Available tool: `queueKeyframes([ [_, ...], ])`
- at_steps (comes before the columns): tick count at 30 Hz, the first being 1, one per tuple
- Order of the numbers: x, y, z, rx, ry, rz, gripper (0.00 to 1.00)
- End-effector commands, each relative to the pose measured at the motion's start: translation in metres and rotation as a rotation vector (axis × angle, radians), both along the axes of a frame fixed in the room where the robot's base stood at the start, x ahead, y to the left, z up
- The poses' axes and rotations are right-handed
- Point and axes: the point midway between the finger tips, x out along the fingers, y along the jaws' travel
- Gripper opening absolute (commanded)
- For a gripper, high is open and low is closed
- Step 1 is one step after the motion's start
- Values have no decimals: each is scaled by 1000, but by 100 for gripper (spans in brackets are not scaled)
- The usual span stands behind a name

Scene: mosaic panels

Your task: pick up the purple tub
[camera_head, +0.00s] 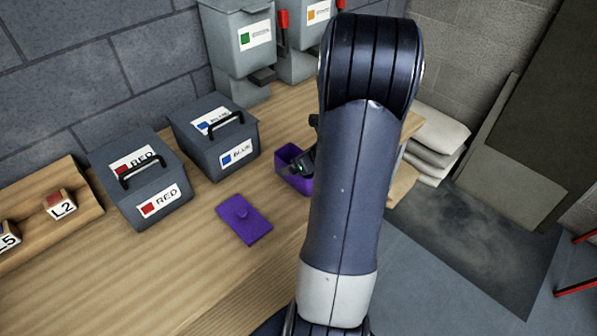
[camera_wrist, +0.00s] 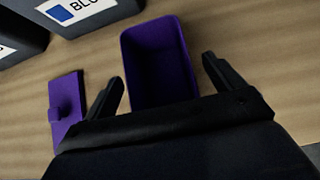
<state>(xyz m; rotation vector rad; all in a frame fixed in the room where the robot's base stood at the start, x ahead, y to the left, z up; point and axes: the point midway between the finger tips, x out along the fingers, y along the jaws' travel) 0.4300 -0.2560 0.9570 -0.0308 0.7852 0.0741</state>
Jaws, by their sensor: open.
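The purple tub (camera_head: 283,157) stands open on the wooden table, right of the blue-labelled box, and is partly hidden by my arm in the head view. In the wrist view the tub (camera_wrist: 158,62) looks empty and lies between and ahead of my fingers. My gripper (camera_wrist: 166,80) is open, one finger to each side of the tub's near part, with nothing held. In the head view my gripper (camera_head: 303,163) shows only in part at the tub. I cannot tell whether the fingers touch it. The purple lid (camera_head: 243,219) with a knob lies flat on the table, apart from the tub.
A grey box labelled RED (camera_head: 160,205) and one labelled BLUE (camera_head: 215,150) stand left of the tub. Grey dispensers (camera_head: 238,60) stand at the back wall. A wooden rack (camera_head: 85,210) with tiles is far left. The table front is clear.

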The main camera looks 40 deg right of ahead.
Motion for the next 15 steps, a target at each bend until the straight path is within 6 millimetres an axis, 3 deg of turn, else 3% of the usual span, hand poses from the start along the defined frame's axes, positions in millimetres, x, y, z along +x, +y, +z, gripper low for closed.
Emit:
queueKeyframes([
  [8, 3, 0, -3, 0, 0, 0, 89],
  [15, 2, 0, -3, 0, 0, 0, 71],
])
